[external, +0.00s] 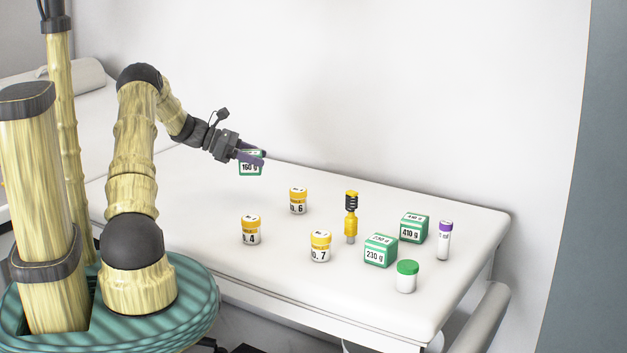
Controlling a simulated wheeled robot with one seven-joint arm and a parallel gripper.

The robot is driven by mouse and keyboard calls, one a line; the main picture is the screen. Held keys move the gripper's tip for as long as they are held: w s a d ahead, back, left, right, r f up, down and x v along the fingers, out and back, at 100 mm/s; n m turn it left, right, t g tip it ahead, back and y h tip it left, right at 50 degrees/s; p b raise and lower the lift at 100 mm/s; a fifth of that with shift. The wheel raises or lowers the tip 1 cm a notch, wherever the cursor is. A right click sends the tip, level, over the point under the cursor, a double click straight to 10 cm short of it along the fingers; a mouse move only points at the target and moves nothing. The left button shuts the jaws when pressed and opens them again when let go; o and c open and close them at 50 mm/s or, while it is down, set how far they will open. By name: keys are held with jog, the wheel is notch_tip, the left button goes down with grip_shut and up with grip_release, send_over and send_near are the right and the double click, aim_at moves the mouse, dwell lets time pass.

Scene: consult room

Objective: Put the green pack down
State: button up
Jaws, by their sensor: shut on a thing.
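A green pack (250,169) with a white label reading "160 g" is held in my gripper (254,157). My gripper is shut on it, and the fingers cover its upper part. The pack appears to be above the white table (390,310), towards its back left; how high I cannot tell. Two other green packs stand on the table at the right: one marked "230 g" (380,251) and one marked "410 g" (413,228).
Yellow-capped jars (298,201), (251,230) and (320,247) stand mid-table. A yellow-black tool (351,217), a green-capped jar (406,277) and a purple-capped tube (444,241) stand further right. A white wall (400,90) rises behind. The table's left part looks clear.

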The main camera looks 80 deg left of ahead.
jog(key=s+a+n+y, duration=0.2)
jog(key=s+a+y, duration=0.1)
jog(key=s, duration=0.8)
jog(key=shift+s+r+p, duration=0.15)
jog(key=shift+r+p, duration=0.1)
jog(key=shift+p, duration=0.2)
jog(key=shift+a, duration=0.1)
jog(key=shift+f+b, duration=0.45)
jog(key=shift+f, duration=2.7)
jog(key=shift+f, duration=1.85)
jog(key=shift+f+b, duration=0.15)
jog(key=shift+b, duration=0.15)
jog(key=o, duration=1.1)
jog(key=shift+c, duration=0.2)
